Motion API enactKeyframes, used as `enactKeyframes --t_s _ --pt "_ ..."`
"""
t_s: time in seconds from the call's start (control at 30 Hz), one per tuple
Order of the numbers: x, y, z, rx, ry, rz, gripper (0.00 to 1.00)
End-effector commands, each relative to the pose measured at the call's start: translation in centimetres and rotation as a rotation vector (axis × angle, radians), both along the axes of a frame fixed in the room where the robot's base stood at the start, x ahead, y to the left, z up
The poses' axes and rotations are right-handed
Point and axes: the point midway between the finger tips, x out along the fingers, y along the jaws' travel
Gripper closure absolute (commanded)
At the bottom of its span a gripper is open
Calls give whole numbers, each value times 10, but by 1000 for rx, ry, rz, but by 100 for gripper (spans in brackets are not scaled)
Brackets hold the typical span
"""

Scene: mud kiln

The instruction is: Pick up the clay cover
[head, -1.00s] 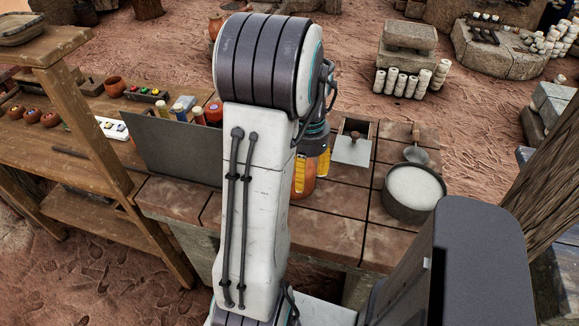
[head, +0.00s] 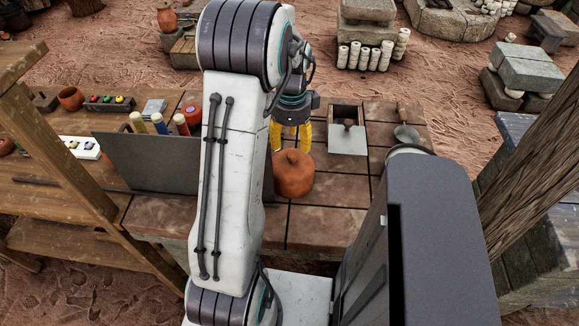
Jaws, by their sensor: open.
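The clay cover (head: 294,177) is a rounded orange-brown clay piece with a small knob on top. It sits on the tiled counter, just right of my arm; my arm may hide part of its left side. My gripper (head: 291,139) has two yellow fingers, pointing down and spread apart with nothing between them. The fingers show just above the cover in the picture, beyond or over its knob. I cannot tell the exact height or depth gap. My gripper is open and empty.
The tiled counter (head: 330,190) is clear right of the cover. A box with a grey front and knob (head: 348,140) and a trowel (head: 405,130) stand farther back. A dark panel (head: 150,163) stands left. A wooden shelf post (head: 75,170) and a thick post (head: 535,150) flank me.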

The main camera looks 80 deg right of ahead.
Motion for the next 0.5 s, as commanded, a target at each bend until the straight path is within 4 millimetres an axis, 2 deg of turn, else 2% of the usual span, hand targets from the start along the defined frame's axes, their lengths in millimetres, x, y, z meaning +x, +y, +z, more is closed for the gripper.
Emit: enactKeyframes --t_s 0.5 --pt "-4 6 -50 2 0 3 44"
